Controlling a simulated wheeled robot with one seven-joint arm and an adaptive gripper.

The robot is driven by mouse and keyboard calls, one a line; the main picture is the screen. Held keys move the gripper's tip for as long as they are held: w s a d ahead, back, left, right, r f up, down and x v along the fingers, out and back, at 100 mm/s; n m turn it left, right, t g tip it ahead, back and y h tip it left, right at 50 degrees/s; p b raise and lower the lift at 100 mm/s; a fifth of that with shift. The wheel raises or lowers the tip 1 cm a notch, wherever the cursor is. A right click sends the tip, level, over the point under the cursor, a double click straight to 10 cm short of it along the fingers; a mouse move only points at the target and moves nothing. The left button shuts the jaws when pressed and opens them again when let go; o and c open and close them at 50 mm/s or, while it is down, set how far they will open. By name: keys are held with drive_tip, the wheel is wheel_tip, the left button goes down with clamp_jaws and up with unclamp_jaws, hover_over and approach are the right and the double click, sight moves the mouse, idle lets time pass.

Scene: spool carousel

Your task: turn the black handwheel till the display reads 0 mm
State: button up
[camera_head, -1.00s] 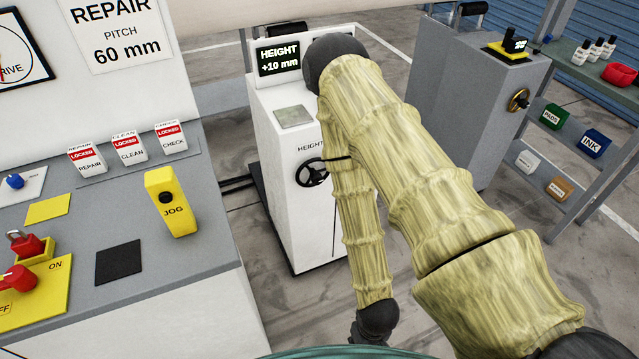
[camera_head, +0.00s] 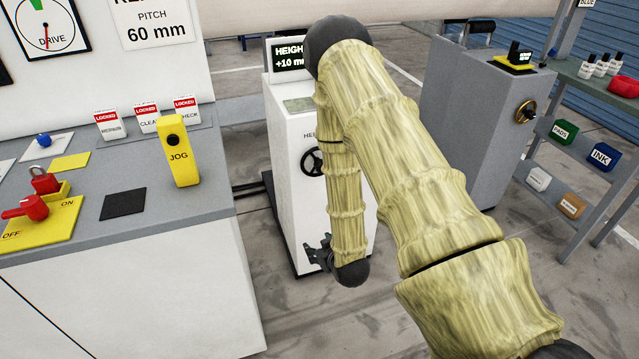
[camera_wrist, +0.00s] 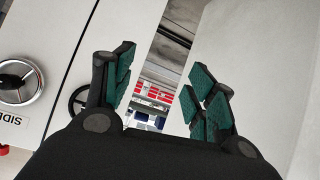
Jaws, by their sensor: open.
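The black handwheel (camera_head: 312,163) sits on the front of the white cabinet (camera_head: 289,190), under a label that starts "HE". My arm hides its right part. The display (camera_head: 289,54) on top reads "HEIGH… +10 m…", its right end covered by my arm. My gripper (camera_head: 316,254) is below the handwheel, near the cabinet's lower front, and apart from the wheel. In the wrist view, my gripper (camera_wrist: 165,97) is open with nothing between its green-padded fingers. A black wheel rim (camera_wrist: 77,99) shows partly behind the left finger there.
A silver wheel (camera_wrist: 18,82) with a "SIDE" label shows at the left of the wrist view. A grey console with a yellow JOG block (camera_head: 179,150) stands left. A grey cabinet (camera_head: 470,120) with a brass-coloured knob stands right.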

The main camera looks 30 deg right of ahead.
drive_tip(key=w+d+r+t+h+b, duration=0.35)
drive_tip(key=w+d+r+t, duration=0.35)
drive_tip(key=w+d+r, duration=0.4)
drive_tip(key=shift+y, duration=0.45)
drive_tip(key=x, duration=0.7)
drive_tip(key=f+x, duration=0.1)
drive_tip(key=x, duration=0.2)
drive_tip(key=shift+w+d, duration=0.25)
drive_tip(key=shift+d, duration=0.1)
drive_tip(key=c, duration=1)
